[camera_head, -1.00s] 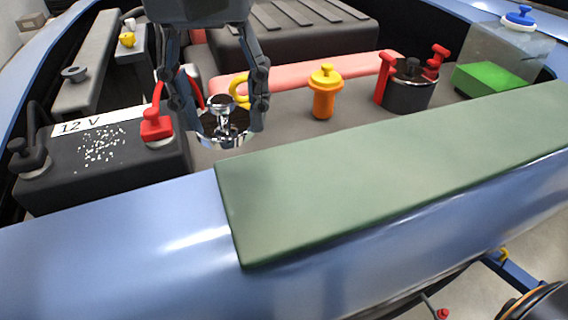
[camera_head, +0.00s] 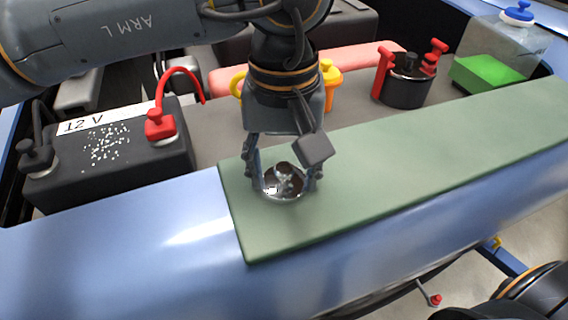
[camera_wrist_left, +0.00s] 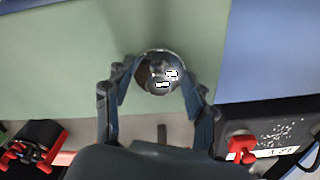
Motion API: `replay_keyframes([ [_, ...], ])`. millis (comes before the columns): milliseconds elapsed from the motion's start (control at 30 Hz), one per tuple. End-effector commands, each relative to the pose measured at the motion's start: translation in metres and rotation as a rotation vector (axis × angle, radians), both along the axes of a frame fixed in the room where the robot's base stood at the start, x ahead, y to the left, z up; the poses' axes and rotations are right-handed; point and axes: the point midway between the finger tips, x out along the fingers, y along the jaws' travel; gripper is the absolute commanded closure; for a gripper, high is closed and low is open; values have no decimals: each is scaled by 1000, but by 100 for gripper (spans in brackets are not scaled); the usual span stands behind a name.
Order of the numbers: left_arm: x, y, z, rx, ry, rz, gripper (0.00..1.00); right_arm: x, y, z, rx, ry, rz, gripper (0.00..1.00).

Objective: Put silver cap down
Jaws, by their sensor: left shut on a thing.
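The silver cap (camera_head: 283,184) is a round, shiny metal piece with a knob on top. My left gripper (camera_head: 285,176) is shut on it, one finger on each side, over the left part of the green mat (camera_head: 400,165). The cap also shows between the fingertips of the left gripper (camera_wrist_left: 158,88) in the left wrist view, with the mat behind it (camera_wrist_left: 60,60). I cannot tell whether the cap touches the mat or is just above it. My right gripper is not in view.
The mat lies on the blue car fender (camera_head: 120,250). Behind are a black battery (camera_head: 110,150) with a red clamp (camera_head: 160,122), a black reservoir with red handles (camera_head: 405,85), and a clear tank (camera_head: 500,55). The mat's right part is clear.

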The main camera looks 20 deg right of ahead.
Motion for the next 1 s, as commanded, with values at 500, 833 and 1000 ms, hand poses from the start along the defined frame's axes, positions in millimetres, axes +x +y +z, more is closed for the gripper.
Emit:
replay_keyframes([
  [500, 0, 0, -2, 0, 0, -1, 21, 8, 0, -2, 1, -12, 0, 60],
  [833, 0, -1, 24, -2, -3, 0, 21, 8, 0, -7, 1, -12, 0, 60],
  [1000, 0, -1, 62, -3, -1, 1, 21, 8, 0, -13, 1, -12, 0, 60],
])
